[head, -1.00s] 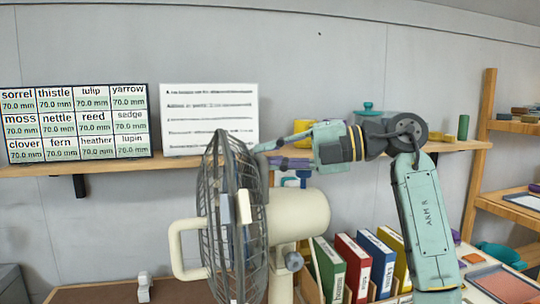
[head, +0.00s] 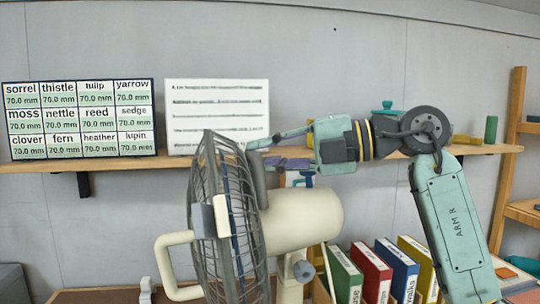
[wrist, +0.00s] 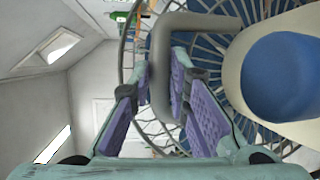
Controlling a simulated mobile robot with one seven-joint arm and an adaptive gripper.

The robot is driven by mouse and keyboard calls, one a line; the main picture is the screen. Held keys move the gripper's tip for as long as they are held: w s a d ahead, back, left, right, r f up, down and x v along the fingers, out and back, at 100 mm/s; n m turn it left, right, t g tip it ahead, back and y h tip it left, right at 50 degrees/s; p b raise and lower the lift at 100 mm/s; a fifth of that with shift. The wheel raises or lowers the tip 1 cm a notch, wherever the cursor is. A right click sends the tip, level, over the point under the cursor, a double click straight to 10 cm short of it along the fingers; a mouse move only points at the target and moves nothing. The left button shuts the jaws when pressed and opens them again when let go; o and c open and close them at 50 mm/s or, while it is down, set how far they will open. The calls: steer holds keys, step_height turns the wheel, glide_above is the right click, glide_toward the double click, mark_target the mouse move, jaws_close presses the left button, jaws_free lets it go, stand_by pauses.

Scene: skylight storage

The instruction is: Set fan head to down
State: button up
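The fan head (head: 222,215) has a round wire cage, a cream motor housing (head: 305,218) and a cream handle (head: 165,262) on its left side. It faces left and its motor axis slopes slightly down toward the cage. A grey loop handle (head: 259,180) is at the back of the cage, near its top. My gripper (head: 256,150) reaches it from the right. In the wrist view, the purple-padded fingers of my gripper (wrist: 162,68) lie close on both sides of the grey handle (wrist: 172,28) and appear shut on it. Exact finger contact is hard to see.
A wooden shelf (head: 110,163) behind carries a label board (head: 80,120) and a white notice (head: 217,115). Several binders (head: 370,272) stand right of the fan, below my arm. A side rack (head: 508,170) is at far right.

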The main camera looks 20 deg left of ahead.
steer(key=shift+o, duration=0.6)
steer(key=shift+s+a+r, duration=0.1)
steer(key=v, duration=1.2)
steer(key=shift+c, duration=0.4)
